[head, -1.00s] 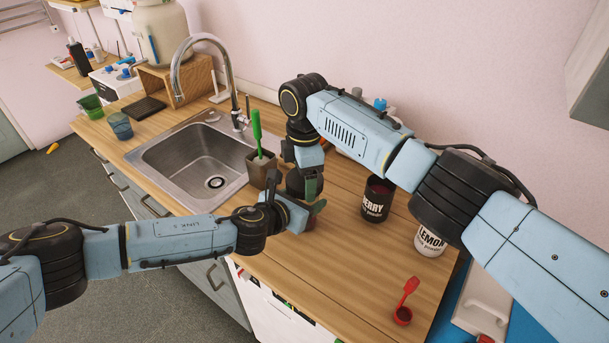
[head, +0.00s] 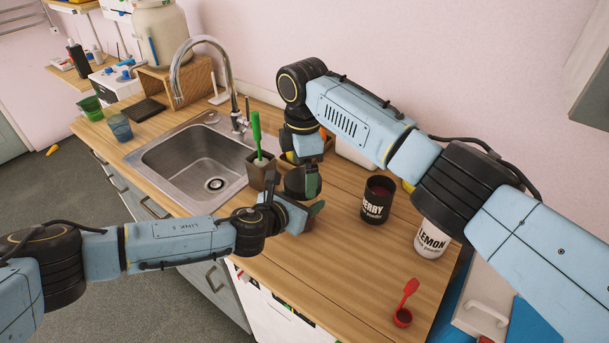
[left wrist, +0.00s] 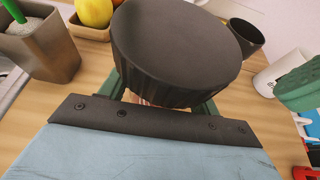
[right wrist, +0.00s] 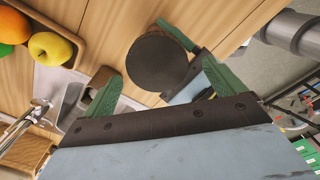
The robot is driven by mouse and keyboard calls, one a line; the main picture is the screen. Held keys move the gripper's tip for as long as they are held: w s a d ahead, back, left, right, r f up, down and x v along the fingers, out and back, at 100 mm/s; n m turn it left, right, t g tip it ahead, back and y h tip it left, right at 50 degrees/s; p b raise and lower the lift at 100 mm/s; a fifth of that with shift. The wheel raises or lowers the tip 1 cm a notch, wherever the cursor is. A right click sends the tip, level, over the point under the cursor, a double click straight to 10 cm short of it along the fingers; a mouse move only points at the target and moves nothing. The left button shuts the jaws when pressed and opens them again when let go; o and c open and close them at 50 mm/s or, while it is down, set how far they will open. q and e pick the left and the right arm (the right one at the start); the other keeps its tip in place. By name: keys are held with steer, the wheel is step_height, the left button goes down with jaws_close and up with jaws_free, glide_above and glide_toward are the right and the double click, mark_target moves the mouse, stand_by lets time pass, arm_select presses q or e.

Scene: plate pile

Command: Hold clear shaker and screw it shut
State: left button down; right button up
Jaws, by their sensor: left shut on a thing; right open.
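My left gripper (left wrist: 158,100) is shut on the shaker below the lid, a green finger on each side. The right wrist view shows the lid (right wrist: 157,62) from above, between the fingers of my right gripper (right wrist: 160,80). That gripper is open, just above the lid, apart from it.
A brown pot with a green-handled tool (head: 262,172) stands by the sink (head: 205,160). A black berry tub (head: 377,200) and white lemon tub (head: 430,240) stand to the right. A red scoop (head: 405,305) lies near the front edge. A fruit tray (right wrist: 60,50) is behind.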

mark_target(304, 179)
steer(key=shift+d+r, duration=0.1)
steer(key=shift+r, duration=0.6)
steer(key=shift+w, duration=0.1)
steer(key=shift+r+n, duration=1.7)
steer(key=shift+r, duration=0.05)
steer(key=shift+f, duration=4.05)
